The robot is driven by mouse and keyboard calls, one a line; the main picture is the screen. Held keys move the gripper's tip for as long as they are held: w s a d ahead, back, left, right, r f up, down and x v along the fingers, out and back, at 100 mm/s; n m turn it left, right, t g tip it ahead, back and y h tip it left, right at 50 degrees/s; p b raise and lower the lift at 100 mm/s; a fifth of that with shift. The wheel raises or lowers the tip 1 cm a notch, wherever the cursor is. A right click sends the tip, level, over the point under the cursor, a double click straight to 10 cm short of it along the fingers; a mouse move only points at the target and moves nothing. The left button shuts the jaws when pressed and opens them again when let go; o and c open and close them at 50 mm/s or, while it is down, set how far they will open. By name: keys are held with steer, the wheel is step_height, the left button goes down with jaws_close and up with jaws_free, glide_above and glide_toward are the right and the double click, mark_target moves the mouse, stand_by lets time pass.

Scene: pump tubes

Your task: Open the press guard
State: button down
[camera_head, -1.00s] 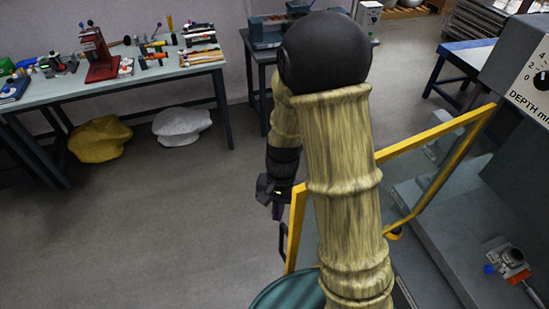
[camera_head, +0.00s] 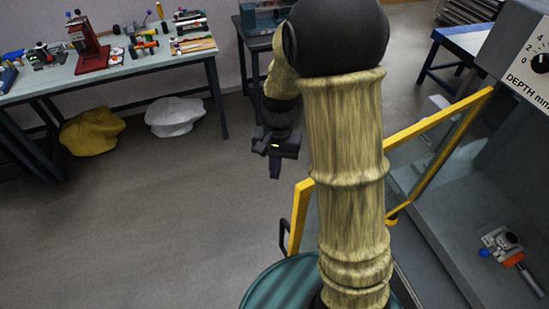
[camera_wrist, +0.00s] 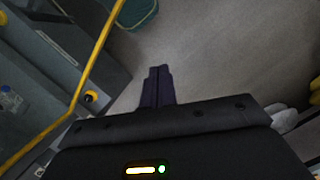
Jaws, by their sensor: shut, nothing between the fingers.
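The press guard (camera_head: 298,222) is a clear panel in a yellow frame, standing swung out from the grey press at the right. A dark handle (camera_head: 284,238) is on its near left edge. My arm hides the middle of the guard. The guard's yellow frame also shows along the left of the wrist view (camera_wrist: 97,55). My gripper (camera_head: 275,170) is shut and empty, over open floor to the upper left of the guard's handle and apart from it. Its closed fingers show in the middle of the wrist view (camera_wrist: 157,85).
The press (camera_head: 520,75) has a depth dial. A small device with an orange handle (camera_head: 505,248) sits inside it. A green round object (camera_head: 275,285) stands below my arm. A workbench with tools (camera_head: 110,75) is at the left, with yellow and white sacks beneath. The floor between is clear.

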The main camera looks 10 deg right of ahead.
steer(key=v, duration=0.3)
steer(key=shift+w+d+r, duration=0.1)
steer(key=shift+d+r, duration=0.05)
steer(key=shift+r, duration=0.15)
steer(key=shift+a, duration=0.2)
